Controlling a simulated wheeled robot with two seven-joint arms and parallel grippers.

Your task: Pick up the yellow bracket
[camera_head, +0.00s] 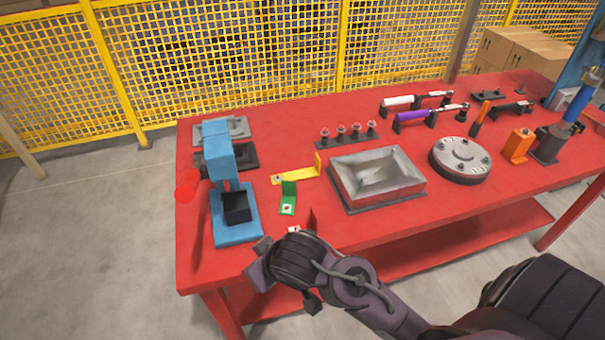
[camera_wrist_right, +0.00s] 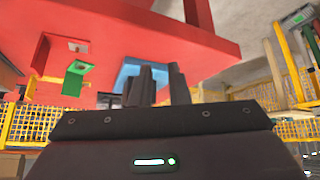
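The yellow bracket (camera_head: 299,174) lies on the red table, left of the metal tray, with its upright flange at the right end. The green bracket (camera_head: 288,204) is just in front of it. It also shows in the right wrist view (camera_wrist_right: 76,76). A red bracket (camera_head: 294,230) is nearer the front edge. My right gripper (camera_head: 257,250) is over the table's front edge, in front of the yellow bracket and apart from it. In the right wrist view its fingers (camera_wrist_right: 160,86) stand apart with nothing between them. My left gripper is out of view.
A blue press (camera_head: 235,229) stands left of the brackets. A metal tray (camera_head: 340,191) is to their right, with a round flanged plate (camera_head: 461,160) beyond. Several studs (camera_head: 341,133) stand behind. Yellow mesh fencing (camera_head: 230,50) runs behind the red table (camera_head: 215,277).

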